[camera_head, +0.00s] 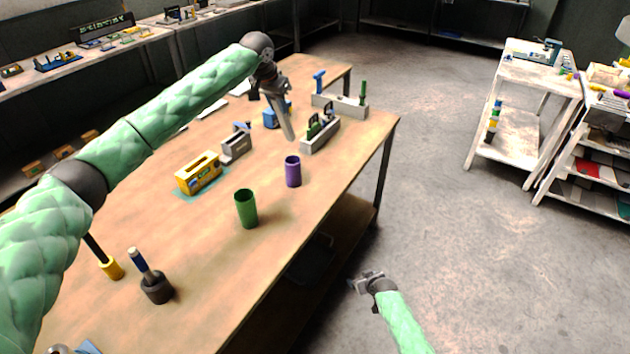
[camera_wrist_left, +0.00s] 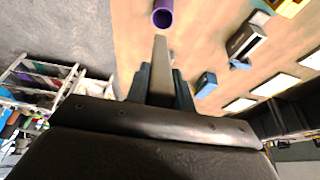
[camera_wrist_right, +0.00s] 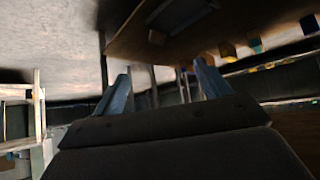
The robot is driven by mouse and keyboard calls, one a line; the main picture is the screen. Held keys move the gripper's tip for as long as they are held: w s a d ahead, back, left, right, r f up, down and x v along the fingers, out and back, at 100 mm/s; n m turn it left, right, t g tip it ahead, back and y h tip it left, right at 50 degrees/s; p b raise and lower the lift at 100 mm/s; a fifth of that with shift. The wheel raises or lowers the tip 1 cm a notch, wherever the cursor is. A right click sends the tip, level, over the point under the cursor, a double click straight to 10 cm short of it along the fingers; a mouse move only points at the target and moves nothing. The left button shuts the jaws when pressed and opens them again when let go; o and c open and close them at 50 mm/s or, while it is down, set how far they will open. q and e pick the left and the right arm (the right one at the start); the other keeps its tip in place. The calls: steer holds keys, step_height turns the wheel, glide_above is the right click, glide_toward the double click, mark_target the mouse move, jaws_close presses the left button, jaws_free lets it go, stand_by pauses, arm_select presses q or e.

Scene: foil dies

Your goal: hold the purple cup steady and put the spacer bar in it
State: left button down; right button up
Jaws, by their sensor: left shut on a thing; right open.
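The purple cup (camera_head: 292,172) stands upright on the wooden table (camera_head: 215,245) near its right edge; it also shows at the top of the left wrist view (camera_wrist_left: 163,14). My left gripper (camera_head: 271,88) is shut on the spacer bar (camera_head: 285,122), a grey flat bar that points down and slightly right. The bar is above the table, behind the cup and apart from it. In the left wrist view the bar (camera_wrist_left: 160,65) sticks out from between the fingers towards the cup. My right gripper (camera_head: 366,281) is open and empty, off the table's right edge over the floor.
A green cup (camera_head: 246,208) stands in front of the purple cup. A yellow box (camera_head: 198,172) and a grey slotted block (camera_head: 236,146) stand to the left. A grey holder (camera_head: 320,135) with dark handles is behind the purple cup. A brush-like tool (camera_head: 155,287) stands front left.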

steer(key=w+a+r+n+t+y, duration=0.1)
steer(key=w+r, duration=0.5)
steer(key=r, duration=0.5)
steer(key=w+a+r+t+y, duration=0.15)
steer(key=w+r, duration=0.35)
steer(key=r, duration=0.5)
steer(key=w+a+r+n+t, duration=0.1)
steer(key=w+r, duration=0.5)
steer(key=r, duration=0.5)
steer(key=n+y, duration=0.1)
steer(key=y, duration=0.2)
glide_toward(298, 175)
steer(key=r, duration=0.1)
steer(key=shift+w+a+g, duration=0.15)
steer(key=shift+w+g, duration=0.25)
steer(key=shift+g, duration=0.15)
steer(key=x, duration=1.1)
steer(key=shift+f, duration=0.1)
